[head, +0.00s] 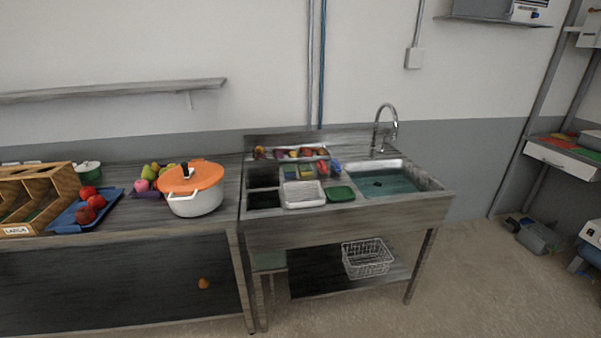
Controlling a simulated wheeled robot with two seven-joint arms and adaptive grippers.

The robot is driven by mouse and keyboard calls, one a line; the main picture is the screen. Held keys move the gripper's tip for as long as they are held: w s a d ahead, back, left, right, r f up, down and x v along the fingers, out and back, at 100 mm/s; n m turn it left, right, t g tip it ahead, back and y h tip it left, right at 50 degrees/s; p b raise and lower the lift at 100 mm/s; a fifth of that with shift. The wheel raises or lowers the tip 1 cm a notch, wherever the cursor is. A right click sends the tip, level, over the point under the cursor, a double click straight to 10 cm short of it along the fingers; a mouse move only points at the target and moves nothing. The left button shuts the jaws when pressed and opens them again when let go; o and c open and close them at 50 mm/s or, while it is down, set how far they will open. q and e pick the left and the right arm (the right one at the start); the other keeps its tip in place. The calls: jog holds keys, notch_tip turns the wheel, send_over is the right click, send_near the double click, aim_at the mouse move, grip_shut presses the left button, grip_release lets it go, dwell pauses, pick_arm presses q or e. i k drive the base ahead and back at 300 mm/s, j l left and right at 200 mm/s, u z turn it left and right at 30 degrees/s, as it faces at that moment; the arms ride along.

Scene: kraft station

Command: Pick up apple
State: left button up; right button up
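Several round red fruits that look like apples lie on and beside a blue tray (66,219) on the left counter. One red apple (96,202) is at the tray's right side, another (85,215) is in front of it, and a third (88,192) is behind. A pile of green and pink fruit (150,172) sits further right, partly hidden by the pot; I cannot tell whether it holds apples. Neither of my grippers shows in the head view.
A white pot (196,203) with an orange lid stands on the counter right of the tray. A wooden divided crate (62,180) stands at the far left. A sink unit (345,228) with a faucet is to the right. A small orange object (204,283) is below the counter.

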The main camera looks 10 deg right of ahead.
aim_at(85, 215)
jog(key=u, duration=1.25)
